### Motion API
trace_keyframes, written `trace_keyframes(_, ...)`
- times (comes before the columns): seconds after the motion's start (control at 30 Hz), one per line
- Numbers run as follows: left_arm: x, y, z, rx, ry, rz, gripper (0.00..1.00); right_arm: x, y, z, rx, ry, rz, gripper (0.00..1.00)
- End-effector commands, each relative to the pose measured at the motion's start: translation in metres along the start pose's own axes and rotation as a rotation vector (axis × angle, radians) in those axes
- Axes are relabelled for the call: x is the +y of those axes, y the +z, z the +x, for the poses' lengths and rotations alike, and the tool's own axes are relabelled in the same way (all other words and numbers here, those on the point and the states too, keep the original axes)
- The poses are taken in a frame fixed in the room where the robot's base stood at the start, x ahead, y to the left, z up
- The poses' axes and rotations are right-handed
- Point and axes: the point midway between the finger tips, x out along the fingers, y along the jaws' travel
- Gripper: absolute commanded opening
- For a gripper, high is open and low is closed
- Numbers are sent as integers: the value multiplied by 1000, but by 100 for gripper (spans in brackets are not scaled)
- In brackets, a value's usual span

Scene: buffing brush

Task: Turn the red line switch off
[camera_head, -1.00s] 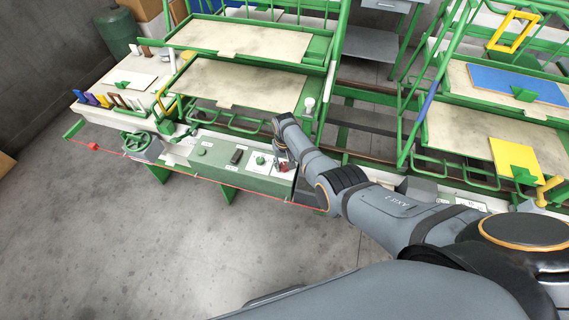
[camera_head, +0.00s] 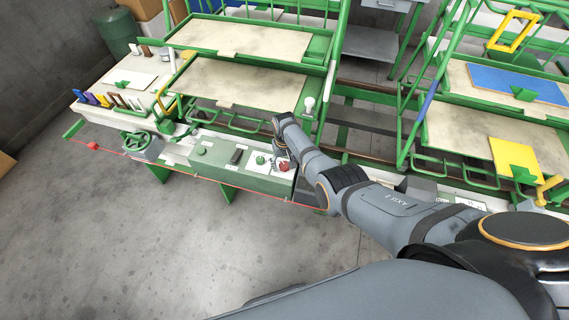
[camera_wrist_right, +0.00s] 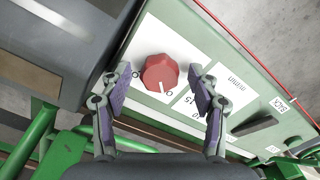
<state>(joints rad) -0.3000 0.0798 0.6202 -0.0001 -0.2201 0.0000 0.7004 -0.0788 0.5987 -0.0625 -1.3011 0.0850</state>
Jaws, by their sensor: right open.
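The red line switch is a round red knob (camera_wrist_right: 160,73) on a white label plate, in the middle of the right wrist view. A small white mark shows on its lower edge, close to printed letters. In the head view the red knob (camera_head: 284,165) sits at the right end of the green control box (camera_head: 235,176). My right gripper (camera_wrist_right: 159,76) is open, with one finger on each side of the knob. A gap shows between the knob and each finger; whether the fingertips reach its height, I cannot tell. My left gripper is not in view.
A green knob (camera_head: 260,159) and a dark rectangular switch (camera_head: 237,156) are on the same box, left of the red knob. A red cord (camera_head: 230,184) runs along the box's front. Green-framed shelves (camera_head: 245,82) stand behind. The floor in front is clear.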

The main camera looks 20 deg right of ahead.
Motion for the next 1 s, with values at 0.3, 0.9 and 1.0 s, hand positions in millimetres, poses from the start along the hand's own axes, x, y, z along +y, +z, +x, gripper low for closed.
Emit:
trace_keyframes(0.3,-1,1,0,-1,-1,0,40,0,-1,-13,2,0,0,61)
trace_keyframes(0.9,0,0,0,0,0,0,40,0,0,-119,0,0,0,61)
trace_keyframes(1.0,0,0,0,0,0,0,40,0,0,-120,-1,0,0,61)
